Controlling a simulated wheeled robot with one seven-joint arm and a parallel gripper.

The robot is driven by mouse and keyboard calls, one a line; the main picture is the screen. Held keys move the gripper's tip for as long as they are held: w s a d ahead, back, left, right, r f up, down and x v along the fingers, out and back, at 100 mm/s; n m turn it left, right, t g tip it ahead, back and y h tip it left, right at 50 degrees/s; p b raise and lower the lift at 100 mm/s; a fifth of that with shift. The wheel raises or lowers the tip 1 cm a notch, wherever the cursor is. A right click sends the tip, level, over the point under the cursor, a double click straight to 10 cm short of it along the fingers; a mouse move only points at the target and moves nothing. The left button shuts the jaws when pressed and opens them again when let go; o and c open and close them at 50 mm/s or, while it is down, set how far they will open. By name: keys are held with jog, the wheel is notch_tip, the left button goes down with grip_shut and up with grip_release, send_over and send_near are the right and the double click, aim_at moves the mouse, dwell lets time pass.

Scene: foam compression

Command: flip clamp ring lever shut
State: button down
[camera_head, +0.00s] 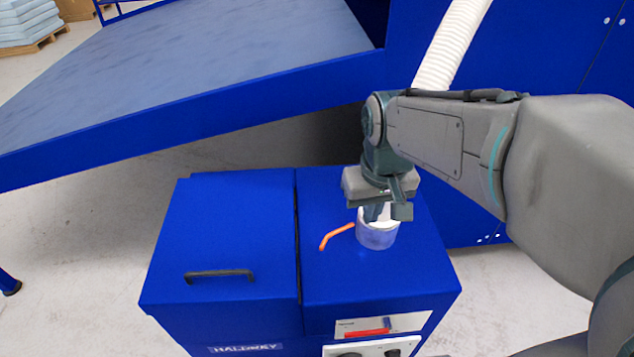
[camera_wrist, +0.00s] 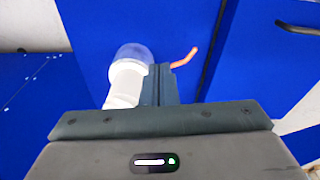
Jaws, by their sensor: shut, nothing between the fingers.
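The clamp ring (camera_head: 377,234) is a pale metallic band around a white pipe end on top of the blue machine box. Its orange lever (camera_head: 336,236) sticks out to the left of the ring in the head view, with a bent tip. In the wrist view the ring (camera_wrist: 132,55) is partly hidden behind my fingers, and the lever (camera_wrist: 184,60) points up and right. My gripper (camera_head: 373,216) points down at the ring, with its fingers together and empty. In the wrist view the fingertips (camera_wrist: 160,70) are between the ring and the lever's base; I cannot tell whether they touch.
The blue box has a left lid (camera_head: 220,235) with a black handle (camera_head: 219,273). A control panel (camera_head: 380,340) with a red part is on its front. A white corrugated hose (camera_head: 450,45) rises behind my arm. A large sloped blue-edged table (camera_head: 190,60) stands behind.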

aim_at(331, 235)
jog(key=w+a+f+n+g, duration=0.2)
jog(key=w+a, duration=0.3)
jog(key=w, duration=0.3)
jog(key=w+a+f+n+g+h, duration=0.1)
jog(key=w+a+f+n, duration=0.2)
jog(key=w, duration=0.6)
jog(key=a+f, duration=0.2)
jog(key=a, duration=0.1)
jog(key=shift+g, duration=0.4)
jog(key=shift+h, duration=0.3)
jog(key=p+x, duration=0.1)
jog(key=x, duration=0.8)
jog(key=shift+s+f, duration=0.15)
jog(key=shift+f, duration=0.05)
jog(key=shift+s+d+f+p, duration=0.15)
jog(key=shift+s+d, duration=0.25)
jog(key=shift+s, duration=0.2)
jog(key=shift+s+d+f+p, duration=0.1)
jog(key=shift+s+d+p, duration=0.05)
jog(key=shift+s+d, duration=0.6)
jog(key=shift+s, duration=0.35)
